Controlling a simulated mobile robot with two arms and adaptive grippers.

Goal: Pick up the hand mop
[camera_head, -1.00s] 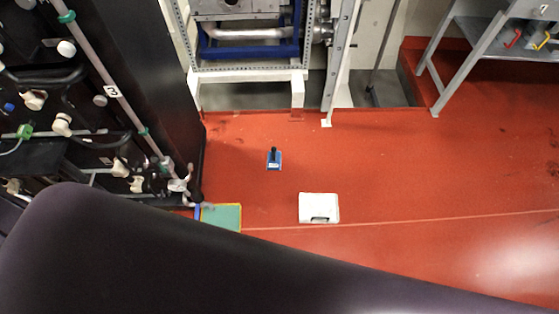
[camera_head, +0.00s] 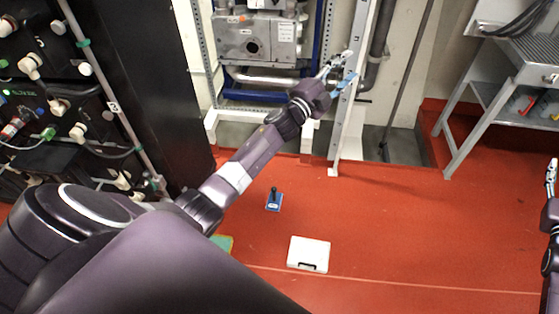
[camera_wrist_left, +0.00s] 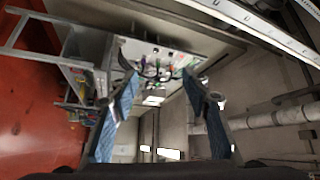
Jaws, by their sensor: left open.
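The hand mop (camera_head: 274,201), a small blue block with an upright black handle, stands on the red floor in the head view. My left gripper (camera_head: 341,72) is raised beyond it, up and to the right in the picture, apart from the mop and in front of the metal frame. In the left wrist view my left gripper (camera_wrist_left: 157,72) has its blue-padded fingers spread with nothing between them. The mop is not seen in that view. My right gripper (camera_head: 551,178) shows only partly at the right edge; its opening is unclear.
A white case (camera_head: 308,254) lies on the floor nearer than the mop. A green mat (camera_head: 222,243) is mostly hidden by my left arm. A dark panelled cabinet (camera_head: 135,60) stands left, a metal frame (camera_head: 205,70) behind, a grey table (camera_head: 520,62) right. Floor to the right is open.

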